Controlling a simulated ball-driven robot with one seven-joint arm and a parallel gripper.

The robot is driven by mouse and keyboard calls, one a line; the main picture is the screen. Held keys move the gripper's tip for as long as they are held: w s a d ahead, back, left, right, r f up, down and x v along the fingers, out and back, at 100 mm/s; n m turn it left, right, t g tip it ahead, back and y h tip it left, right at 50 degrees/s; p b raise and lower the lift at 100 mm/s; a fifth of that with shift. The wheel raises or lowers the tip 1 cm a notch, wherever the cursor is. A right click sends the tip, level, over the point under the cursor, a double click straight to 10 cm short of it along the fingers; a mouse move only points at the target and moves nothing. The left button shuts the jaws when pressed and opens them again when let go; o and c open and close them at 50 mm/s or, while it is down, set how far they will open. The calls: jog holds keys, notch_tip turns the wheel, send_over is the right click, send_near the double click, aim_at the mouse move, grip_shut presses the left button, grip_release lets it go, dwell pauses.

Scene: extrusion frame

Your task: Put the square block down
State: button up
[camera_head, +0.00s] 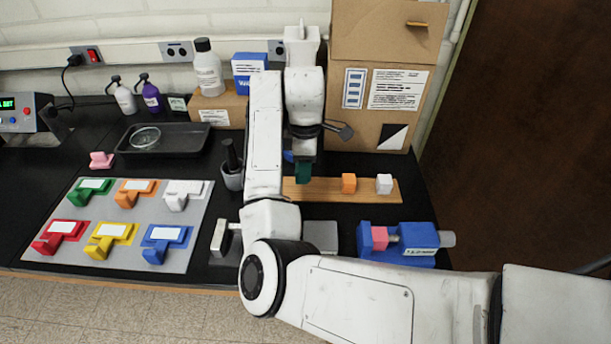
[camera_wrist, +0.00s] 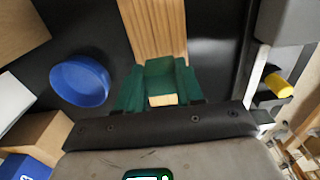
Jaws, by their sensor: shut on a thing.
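My gripper (camera_wrist: 160,88) has green fingers and is shut on a green square block (camera_wrist: 160,74), which sits between the fingertips. In the head view my gripper (camera_head: 303,172) points down over the left end of the wooden board (camera_head: 325,194). There the block cannot be told apart from the green fingers. The board also shows in the wrist view (camera_wrist: 154,28), running away beyond the block. I cannot tell whether the block touches the board. An orange block (camera_head: 348,183) and a white block (camera_head: 384,184) stand on the board to the right, apart from my gripper.
A blue bowl (camera_wrist: 81,82) lies beside the board, mostly hidden by my arm in the head view. A mortar with pestle (camera_head: 232,176) stands left of my arm. A blue vise (camera_head: 400,240) is at the front right. A cardboard box (camera_head: 385,60) stands behind the board.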

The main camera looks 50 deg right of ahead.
jog(key=shift+f+p, duration=0.4)
jog(key=shift+f, duration=1.1)
jog(key=shift+f, duration=0.1)
jog(key=o, duration=1.1)
notch_tip(320, 180, up, 12)
jog(key=shift+r+p, duration=0.15)
jog(key=shift+p, duration=0.25)
